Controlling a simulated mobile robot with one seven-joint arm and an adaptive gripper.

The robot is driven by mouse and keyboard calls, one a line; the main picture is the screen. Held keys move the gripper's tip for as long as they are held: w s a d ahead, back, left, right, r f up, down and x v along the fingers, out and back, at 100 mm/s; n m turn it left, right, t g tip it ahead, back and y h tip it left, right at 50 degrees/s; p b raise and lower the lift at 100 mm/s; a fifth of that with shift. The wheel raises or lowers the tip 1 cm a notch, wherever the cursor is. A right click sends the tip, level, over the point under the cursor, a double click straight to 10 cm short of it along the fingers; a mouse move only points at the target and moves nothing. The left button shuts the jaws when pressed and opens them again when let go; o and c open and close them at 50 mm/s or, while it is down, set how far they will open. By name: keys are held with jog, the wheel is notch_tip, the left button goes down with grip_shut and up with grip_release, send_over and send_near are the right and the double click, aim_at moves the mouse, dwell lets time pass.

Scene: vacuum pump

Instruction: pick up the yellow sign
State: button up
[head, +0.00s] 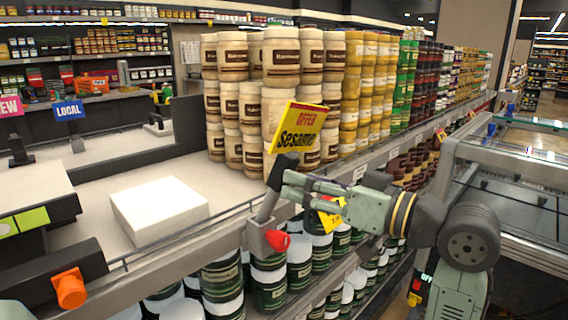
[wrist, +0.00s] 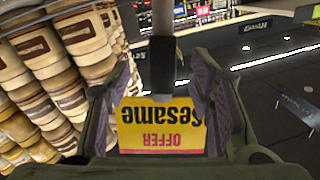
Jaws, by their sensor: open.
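The yellow sign (head: 300,128), printed "OFFER Sesame", stands tilted above the shelf's front rail. A dark post (head: 267,206) rises toward it from a grey clamp with a red knob (head: 277,240). My gripper (head: 284,178) is just below the sign, at the upper part of the post, and partly covers it. In the wrist view, my gripper (wrist: 162,88) is open, with one finger on each side of the dark post (wrist: 162,66). The sign (wrist: 163,125) appears upside down there, between the fingers and partly hidden by them. I cannot tell whether a finger touches the post.
Stacked cream jars (head: 230,100) stand close behind the sign, with yellow jars (head: 380,85) to their right. Dark green jars (head: 270,285) fill the shelf below. A white box (head: 160,210) lies on the counter at left. A glass-topped case (head: 530,140) is at right.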

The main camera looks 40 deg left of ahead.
aim_at(282, 174)
jog(key=a, duration=0.1)
jog(key=a+p, duration=0.1)
jog(key=a, duration=0.3)
jog(key=shift+s+a+f+p, duration=0.1)
jog(key=shift+s+p, duration=0.2)
jog(key=shift+p, duration=0.05)
jog(key=shift+c, duration=0.2)
grip_shut()
